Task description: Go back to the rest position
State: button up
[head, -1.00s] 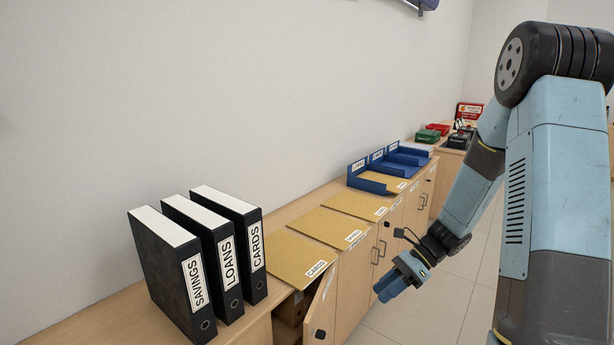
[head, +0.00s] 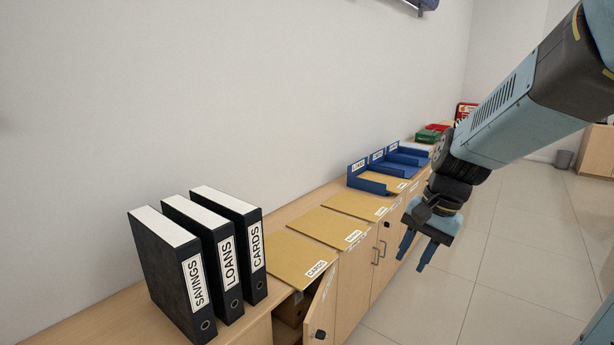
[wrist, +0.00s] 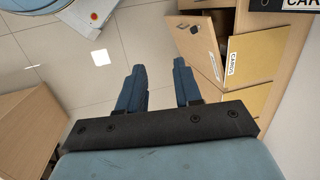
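My gripper (head: 419,252) hangs in the air in front of the counter cabinets, to the right of the yellow folders, fingers pointing down. Its two blue fingers are apart with nothing between them. In the wrist view my gripper (wrist: 160,88) also shows open and empty above the tiled floor. My arm reaches in from the upper right of the head view.
Three binders (head: 226,262) stand on the counter (head: 100,318). Several labelled yellow folders (head: 300,258) lie beside them, with blue trays (head: 370,180) farther back. A cabinet door (head: 323,308) below the cards folder stands open. The floor (head: 480,290) at right is clear.

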jog(key=s+d+r+n+t+h, duration=0.2)
jog(key=s+r+n+t, duration=0.3)
jog(key=s+r, duration=0.3)
jog(key=shift+s+d+r+n+h, duration=0.2)
jog(key=shift+s+r+n+h, duration=0.1)
jog(key=shift+r+n+h, duration=0.4)
jog(key=shift+s, duration=0.15)
jog(key=shift+c, duration=0.4)
jog(key=shift+d+n, duration=0.1)
jog(key=shift+n, duration=0.2)
jog(key=c, duration=0.3)
jog(key=shift+w+f+y, duration=0.25)
jog(key=shift+y, duration=0.05)
grip_shut()
jog(key=w+a+f+m+g+y, duration=0.35)
jog(key=w+f+g, duration=0.25)
jog(key=w+f, duration=0.3)
jog(key=m+t+y, duration=0.6)
jog(key=m+y, duration=0.7)
jog(key=m, duration=0.5)
send_near(315, 313)
jog(key=x, duration=0.7)
jog(key=shift+s+r, duration=0.1)
jog(key=shift+s, duration=0.15)
